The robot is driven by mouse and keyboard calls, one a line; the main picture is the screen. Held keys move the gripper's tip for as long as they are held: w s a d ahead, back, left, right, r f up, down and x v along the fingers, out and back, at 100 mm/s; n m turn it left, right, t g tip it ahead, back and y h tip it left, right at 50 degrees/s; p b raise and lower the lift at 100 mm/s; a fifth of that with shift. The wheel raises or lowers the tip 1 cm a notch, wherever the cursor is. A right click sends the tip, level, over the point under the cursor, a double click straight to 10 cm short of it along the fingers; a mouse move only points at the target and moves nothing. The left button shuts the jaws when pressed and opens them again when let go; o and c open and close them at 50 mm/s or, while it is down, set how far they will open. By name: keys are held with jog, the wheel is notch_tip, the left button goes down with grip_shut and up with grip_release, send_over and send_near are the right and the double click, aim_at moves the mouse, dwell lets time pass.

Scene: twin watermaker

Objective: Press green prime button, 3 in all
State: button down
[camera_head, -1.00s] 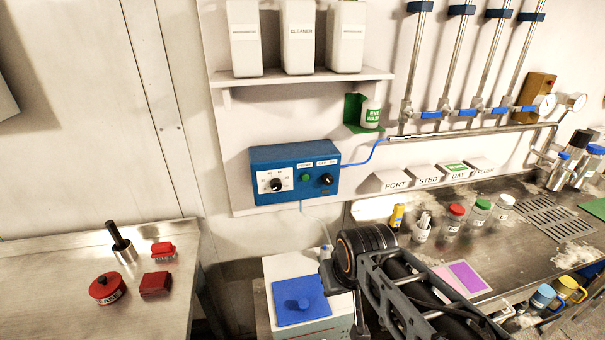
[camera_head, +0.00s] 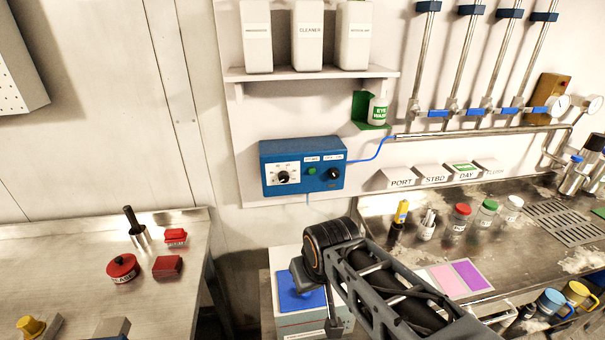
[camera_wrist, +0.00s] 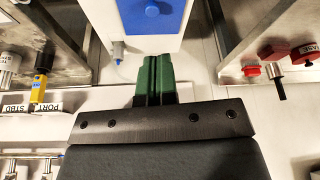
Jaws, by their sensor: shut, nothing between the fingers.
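The green prime button (camera_head: 311,170) is on the front of a blue control box (camera_head: 276,158) on the wall. A white dial with a black knob (camera_head: 284,177) is left of it and another black knob (camera_head: 334,174) is right of it. My arm is below the box in the head view, and a clear gap separates it from the button. In the wrist view my gripper (camera_wrist: 155,60) has its dark green fingers together and holds nothing. The button is not seen in the wrist view. The fingertips cannot be made out in the head view.
A white unit with a blue lid (camera_head: 290,301) stands below the box, partly behind my arm. A shelf (camera_head: 310,75) with white bottles is above. A bench with jars (camera_head: 462,215) is right. A metal table (camera_head: 60,265) with red items is left.

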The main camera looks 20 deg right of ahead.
aim_at(312, 171)
jog(key=w+a+r+m+y+p, duration=0.2)
jog(key=w+m+y, duration=0.5)
jog(key=m+y, duration=0.25)
jog(key=w+d+r+m+t+p, duration=0.1)
jog(key=w+d+r+m+t, duration=0.3)
jog(key=w+d+m+t, duration=0.5)
jog(key=d+m+t, duration=0.1)
jog(key=d, duration=0.2)
jog(key=shift+r, duration=0.4)
jog(key=shift+w, duration=0.1)
jog(key=shift+w+d+p, duration=0.15)
jog(key=shift+w+d, duration=0.1)
jog(key=shift+w, duration=1.15)
jog(key=shift+w+d+p, duration=0.1)
jog(key=shift+w+d, duration=0.2)
jog(key=shift+w, duration=1.15)
jog(key=shift+w+d+p, duration=0.15)
jog(key=shift+w+d, duration=0.1)
jog(key=shift+w, duration=1.15)
